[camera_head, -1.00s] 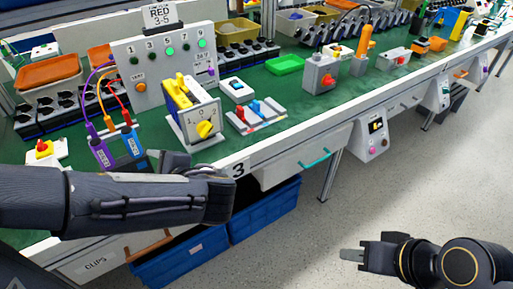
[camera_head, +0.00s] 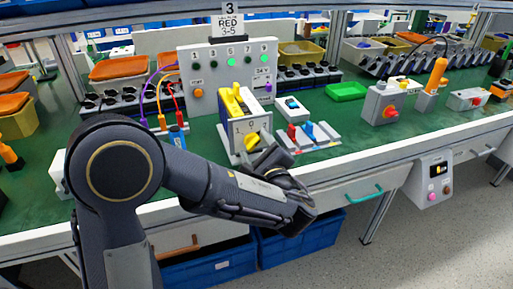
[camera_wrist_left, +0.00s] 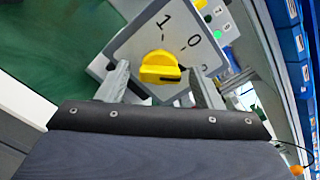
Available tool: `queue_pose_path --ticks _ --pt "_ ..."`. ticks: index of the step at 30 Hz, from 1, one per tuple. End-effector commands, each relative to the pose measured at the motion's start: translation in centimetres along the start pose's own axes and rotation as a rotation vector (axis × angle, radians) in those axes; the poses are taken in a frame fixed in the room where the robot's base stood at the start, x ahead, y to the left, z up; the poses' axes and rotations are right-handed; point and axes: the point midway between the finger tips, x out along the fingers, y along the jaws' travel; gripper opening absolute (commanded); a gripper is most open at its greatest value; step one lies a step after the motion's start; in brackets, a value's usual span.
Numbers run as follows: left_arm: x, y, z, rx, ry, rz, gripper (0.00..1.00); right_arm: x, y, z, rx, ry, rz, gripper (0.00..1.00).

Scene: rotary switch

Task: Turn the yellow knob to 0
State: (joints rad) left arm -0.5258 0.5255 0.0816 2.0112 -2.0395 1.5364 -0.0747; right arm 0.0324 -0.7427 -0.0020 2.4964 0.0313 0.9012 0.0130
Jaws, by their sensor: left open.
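The yellow knob (camera_head: 252,142) sits on the white front plate of a switch box (camera_head: 238,128) marked 1 and 0. In the left wrist view the knob (camera_wrist_left: 160,67) lies below those marks, with a dark mark on its lower right edge. My left gripper (camera_head: 268,158) is close in front of the plate at the knob's lower right. In the wrist view the open fingers (camera_wrist_left: 158,72) stand on either side of the knob, with visible gaps. I cannot tell how far they are from the plate. My right gripper is out of view.
A grey panel (camera_head: 215,70) with lights stands behind the switch box. A base with red and blue levers (camera_head: 308,136) is just right of it. A grey box with a red button (camera_head: 388,105) and a green tray (camera_head: 346,92) are farther right. Bare green bench top lies between them.

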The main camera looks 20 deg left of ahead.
Motion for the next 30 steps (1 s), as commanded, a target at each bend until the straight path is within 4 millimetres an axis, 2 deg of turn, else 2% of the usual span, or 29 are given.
queue_pose_path --ticks 6,7,17,23,30 --pt "0.1 0.0 0.0 0.000 0.000 0.000 0.60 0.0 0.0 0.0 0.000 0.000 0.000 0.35" --pt "0.1 0.0 0.0 0.000 0.000 0.000 0.57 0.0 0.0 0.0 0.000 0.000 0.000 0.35" --pt "0.0 0.0 0.0 0.000 0.000 0.001 0.15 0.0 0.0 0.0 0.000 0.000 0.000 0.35" --pt "0.0 0.1 -0.1 -0.015 0.000 0.001 0.15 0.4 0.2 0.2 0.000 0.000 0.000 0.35" --pt "0.0 0.4 -0.4 -0.117 -0.001 0.000 0.15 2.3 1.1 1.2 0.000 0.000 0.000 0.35"
